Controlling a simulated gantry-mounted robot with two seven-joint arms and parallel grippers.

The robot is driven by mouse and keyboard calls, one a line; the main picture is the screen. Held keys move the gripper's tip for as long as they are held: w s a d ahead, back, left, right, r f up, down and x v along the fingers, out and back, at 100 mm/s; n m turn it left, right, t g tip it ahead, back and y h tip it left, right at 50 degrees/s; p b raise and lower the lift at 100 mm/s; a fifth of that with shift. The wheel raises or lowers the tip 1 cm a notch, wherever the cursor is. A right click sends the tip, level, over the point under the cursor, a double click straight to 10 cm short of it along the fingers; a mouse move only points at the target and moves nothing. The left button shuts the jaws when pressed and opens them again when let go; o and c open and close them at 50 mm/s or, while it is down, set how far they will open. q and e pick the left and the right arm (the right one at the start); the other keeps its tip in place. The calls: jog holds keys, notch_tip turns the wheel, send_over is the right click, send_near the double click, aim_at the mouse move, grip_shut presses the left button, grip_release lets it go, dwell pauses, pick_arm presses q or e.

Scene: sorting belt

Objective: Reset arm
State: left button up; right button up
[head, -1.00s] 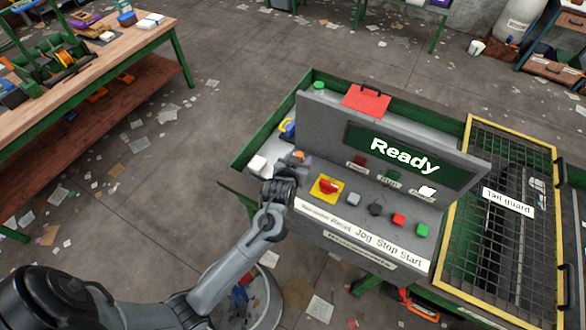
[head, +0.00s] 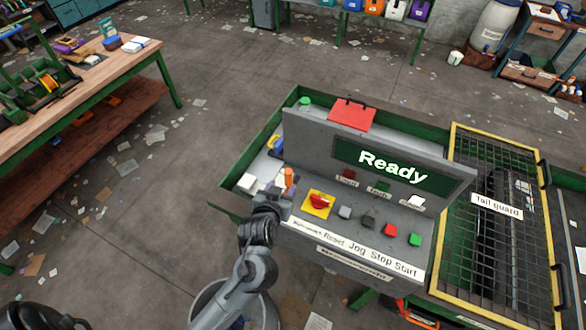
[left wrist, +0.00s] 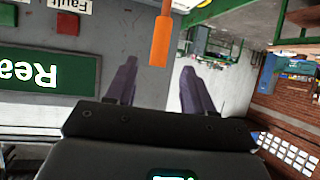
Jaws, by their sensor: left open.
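My left gripper (head: 274,192) is at the left end of the grey control console (head: 385,240), left of the red emergency stop knob on its yellow plate (head: 318,204). In the left wrist view the two dark fingers (left wrist: 158,75) are apart with nothing between them. An upright orange bar (head: 289,179) stands just beyond the gripper; it also shows in the left wrist view (left wrist: 161,35), ahead of the gap between the fingers. My right gripper is in neither view.
The console display (head: 393,166) reads "Ready". Grey, black, red (head: 391,230) and green buttons (head: 415,239) line its front. A yellow-framed tail guard (head: 497,206) is at right. A red clipboard (head: 351,114) lies behind. A workbench (head: 85,90) is at far left; floor between is open.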

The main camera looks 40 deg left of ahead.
pick_arm(q)
jog(key=s+d+m+g+h+p, duration=0.2)
jog(key=s+d+m+g+p, duration=0.1)
jog(key=s, duration=0.8)
jog(key=s+d+m+g+h+p, duration=0.2)
jog(key=s+d+m+g+p, duration=0.1)
jog(key=s, duration=0.9)
jog(key=shift+d+f+g+h, duration=0.15)
jog(key=shift+d+g+h, duration=0.15)
jog(key=shift+d+g, duration=0.5)
jog(key=shift+w+a, duration=0.1)
jog(key=shift+a, duration=0.1)
